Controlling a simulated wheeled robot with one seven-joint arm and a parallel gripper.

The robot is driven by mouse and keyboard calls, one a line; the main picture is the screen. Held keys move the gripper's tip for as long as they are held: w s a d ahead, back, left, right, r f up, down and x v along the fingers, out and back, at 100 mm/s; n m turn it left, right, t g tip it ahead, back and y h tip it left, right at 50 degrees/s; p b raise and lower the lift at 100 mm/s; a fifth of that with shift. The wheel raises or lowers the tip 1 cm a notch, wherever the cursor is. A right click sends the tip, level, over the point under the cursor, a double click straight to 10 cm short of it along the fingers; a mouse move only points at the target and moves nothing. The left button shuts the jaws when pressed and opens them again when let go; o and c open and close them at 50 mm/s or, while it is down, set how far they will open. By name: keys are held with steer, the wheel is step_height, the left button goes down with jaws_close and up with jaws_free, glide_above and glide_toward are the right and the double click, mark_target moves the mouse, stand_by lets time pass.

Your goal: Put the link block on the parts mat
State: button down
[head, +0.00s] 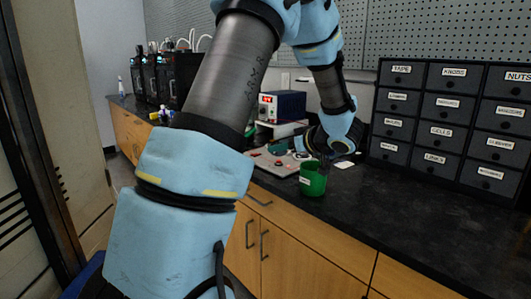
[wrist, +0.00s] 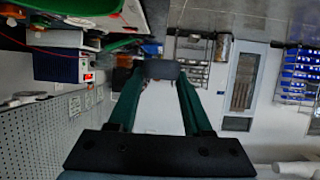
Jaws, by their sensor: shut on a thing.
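My gripper (wrist: 158,90) has two dark green fingers, shut on a dark grey block (wrist: 162,70) held between their tips in the wrist view. I take this block to be the link block. In the head view my gripper (head: 283,147) is small and partly hidden by my wrist, over the counter's back part; the block is hard to make out there. A pale, flat sheet (head: 262,161) with small red and dark items lies below and beside the gripper; it looks like the parts mat, but I cannot be sure.
A green cup (head: 313,182) stands at the counter's front edge, close to my wrist. A blue power supply (head: 283,106) with a red display is behind. Labelled drawers (head: 440,130) stand right. The dark counter (head: 400,205) is clear in front of them.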

steer(key=w+a+f+m+t+h+p, duration=0.1)
steer(key=w+a+f+m+h+p, duration=0.1)
steer(key=a+f, duration=0.3)
steer(key=w+a+f+m+t+h+p, duration=0.1)
steer(key=w+a+f+m+h+p, duration=0.15)
steer(key=a, duration=0.35)
steer(key=s+a+f+m+t+h+p, duration=0.1)
steer(key=s+a+f+m+h+p, duration=0.2)
steer(key=s+f, duration=0.4)
step_height(320, 180, down, 3)
steer(key=shift+s+a+f+h+p, duration=0.1)
steer(key=shift+s+a+h+p, duration=0.2)
steer(key=shift+a+h+p, duration=0.25)
steer(key=shift+d, duration=0.15)
